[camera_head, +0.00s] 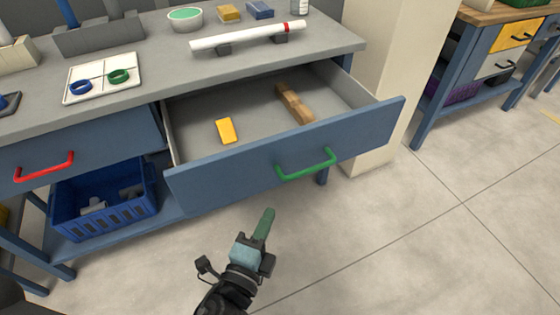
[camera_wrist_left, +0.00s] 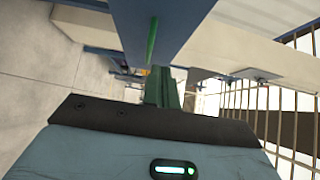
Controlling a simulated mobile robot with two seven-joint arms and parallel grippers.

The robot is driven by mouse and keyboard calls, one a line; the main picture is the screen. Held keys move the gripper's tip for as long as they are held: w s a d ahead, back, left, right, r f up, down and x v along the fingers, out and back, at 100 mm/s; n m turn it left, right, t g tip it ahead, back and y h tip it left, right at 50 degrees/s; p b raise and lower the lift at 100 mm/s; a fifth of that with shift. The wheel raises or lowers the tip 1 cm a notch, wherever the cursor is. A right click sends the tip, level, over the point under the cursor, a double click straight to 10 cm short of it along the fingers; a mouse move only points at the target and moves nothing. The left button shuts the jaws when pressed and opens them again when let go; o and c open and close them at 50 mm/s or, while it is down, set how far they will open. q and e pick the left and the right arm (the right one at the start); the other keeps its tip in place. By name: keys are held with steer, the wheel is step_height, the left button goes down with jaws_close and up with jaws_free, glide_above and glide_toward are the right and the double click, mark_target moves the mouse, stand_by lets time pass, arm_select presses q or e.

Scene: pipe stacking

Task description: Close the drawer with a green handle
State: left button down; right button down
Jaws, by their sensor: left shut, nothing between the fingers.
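The blue drawer (camera_head: 230,165) with the green handle (camera_head: 306,166) is pulled well out from under the grey workbench. Inside it lie a yellow block (camera_head: 227,131) and a brown wooden piece (camera_head: 294,103). My left gripper (camera_head: 265,222) is shut and empty, in front of and below the drawer front, apart from it in the picture. In the left wrist view the shut green fingers (camera_wrist_left: 161,88) point toward the blue drawer front (camera_wrist_left: 180,25), where the green handle (camera_wrist_left: 152,40) shows. My right gripper is in neither view.
A shut drawer with a red handle (camera_head: 44,167) is at the left, above a blue crate (camera_head: 105,203) on the lower shelf. A white pipe (camera_head: 248,38) rests on supports on the bench. A beige pillar (camera_head: 385,70) stands right of the bench. The floor in front is clear.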

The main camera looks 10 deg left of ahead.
arm_select(q)
glide_toward(281, 159)
steer(key=w+d, duration=0.2)
steer(key=d, duration=0.1)
steer(key=w, duration=0.1)
steer(key=w+a, duration=0.1)
steer(key=w, duration=0.1)
steer(key=shift+a+p, duration=0.1)
steer(key=shift+p, duration=0.25)
steer(key=shift+w+a, duration=0.35)
steer(key=shift+w, duration=0.05)
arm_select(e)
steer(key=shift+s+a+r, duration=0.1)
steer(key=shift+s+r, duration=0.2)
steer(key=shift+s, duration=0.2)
arm_select(q)
steer(key=shift+a, duration=0.1)
